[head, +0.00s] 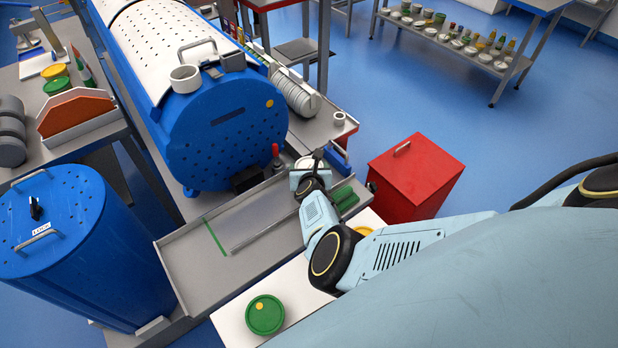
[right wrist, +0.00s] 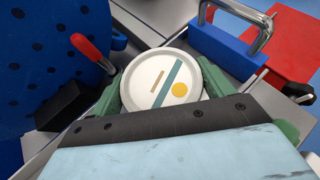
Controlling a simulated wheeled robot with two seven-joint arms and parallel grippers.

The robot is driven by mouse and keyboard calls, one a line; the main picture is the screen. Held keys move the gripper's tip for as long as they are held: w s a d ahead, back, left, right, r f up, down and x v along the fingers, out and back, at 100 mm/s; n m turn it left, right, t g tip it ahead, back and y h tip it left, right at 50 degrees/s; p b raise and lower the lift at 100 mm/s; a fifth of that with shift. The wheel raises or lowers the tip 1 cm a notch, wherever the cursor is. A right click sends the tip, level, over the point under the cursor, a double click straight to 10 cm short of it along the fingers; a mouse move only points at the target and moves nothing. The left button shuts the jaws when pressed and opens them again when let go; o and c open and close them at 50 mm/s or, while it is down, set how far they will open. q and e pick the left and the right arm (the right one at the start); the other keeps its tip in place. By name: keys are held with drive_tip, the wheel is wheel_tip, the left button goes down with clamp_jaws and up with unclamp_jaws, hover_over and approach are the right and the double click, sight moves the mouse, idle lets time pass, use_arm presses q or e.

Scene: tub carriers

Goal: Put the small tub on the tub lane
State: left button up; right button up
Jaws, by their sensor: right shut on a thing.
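The small tub (right wrist: 165,80) is round and white, with a teal stripe and a yellow dot on its lid. In the right wrist view it sits between the green fingers of my right gripper (right wrist: 162,88), which are shut on it. In the head view my right gripper (head: 308,166) is at the far right end of a grey tray (head: 185,262), close to the blue drum; my own arm hides most of the tub there. The tray has a green line across it and a low rail. I cannot tell for sure which part is the tub lane. My left gripper is not in view.
A big blue drum (head: 225,130) with a red-knobbed lever (head: 276,150) stands just behind the tray. A red bin (head: 415,175) stands to the right. A green-lidded tub (head: 265,314) is on the white surface in front. The tray's left part is clear.

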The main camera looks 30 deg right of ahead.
drive_tip(key=shift+f+b, duration=0.8)
drive_tip(key=shift+f, duration=0.4)
drive_tip(key=shift+f, duration=0.2)
drive_tip(key=o, duration=1.1)
drive_tip(key=shift+c, duration=0.2)
drive_tip(key=shift+r, duration=0.3)
drive_tip(key=p+v, duration=0.8)
drive_tip(key=v, duration=0.2)
drive_tip(key=shift+s+a+r+p, duration=0.1)
drive_tip(key=shift+s+a+p, duration=0.05)
drive_tip(key=shift+s+p, duration=0.2)
drive_tip(key=shift+s+a+r+p, duration=0.2)
drive_tip(key=shift+s+a+p, duration=0.1)
drive_tip(key=shift+s, duration=0.15)
